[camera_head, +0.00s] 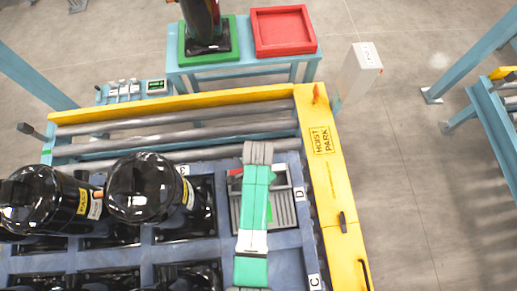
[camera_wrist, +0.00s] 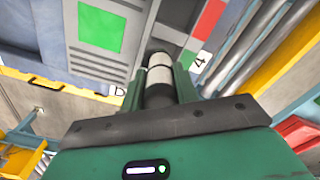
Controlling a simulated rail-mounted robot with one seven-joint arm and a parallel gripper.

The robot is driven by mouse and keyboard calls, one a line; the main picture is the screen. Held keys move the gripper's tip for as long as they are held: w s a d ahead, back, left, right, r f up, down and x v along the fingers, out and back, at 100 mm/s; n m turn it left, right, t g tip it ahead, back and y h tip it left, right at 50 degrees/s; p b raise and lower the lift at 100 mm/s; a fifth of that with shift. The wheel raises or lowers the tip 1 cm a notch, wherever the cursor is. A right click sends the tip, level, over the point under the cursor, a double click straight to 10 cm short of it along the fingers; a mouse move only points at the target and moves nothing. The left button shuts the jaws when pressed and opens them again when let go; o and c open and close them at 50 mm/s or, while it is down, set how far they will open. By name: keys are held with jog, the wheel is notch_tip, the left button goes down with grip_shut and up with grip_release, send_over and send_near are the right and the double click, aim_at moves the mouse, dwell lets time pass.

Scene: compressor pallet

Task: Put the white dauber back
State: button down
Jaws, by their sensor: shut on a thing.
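The white dauber (camera_wrist: 160,72) is a white cylinder with dark ends. It shows in the wrist view, between the two green fingers of my gripper (camera_wrist: 159,80), which is shut on it. Its far dark end points at a grey panel with a green square (camera_wrist: 101,30); I cannot tell whether it touches anything. In the head view my arm hangs over the grey slotted holder (camera_head: 284,208) at the pallet's right side, near the D label. The dauber cannot be made out there, and my arm hides part of the holder.
Black compressors (camera_head: 143,188) stand in the blue pallet at left. A yellow beam (camera_head: 335,200) marked HOIST PARK borders the right side. Grey rollers (camera_head: 180,133) lie behind. A blue table at the back bears a green tray (camera_head: 184,58) with a dark compressor, and a red tray (camera_head: 283,31).

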jog(key=shift+f+b, duration=0.35)
jog(key=shift+f, duration=1.4)
jog(key=shift+f, duration=0.2)
jog(key=c, duration=1.1)
grip_release()
jog(key=shift+o, duration=0.2)
notch_tip(320, 180, up, 12)
jog(key=shift+r+p, duration=0.2)
jog(key=shift+p, duration=1.05)
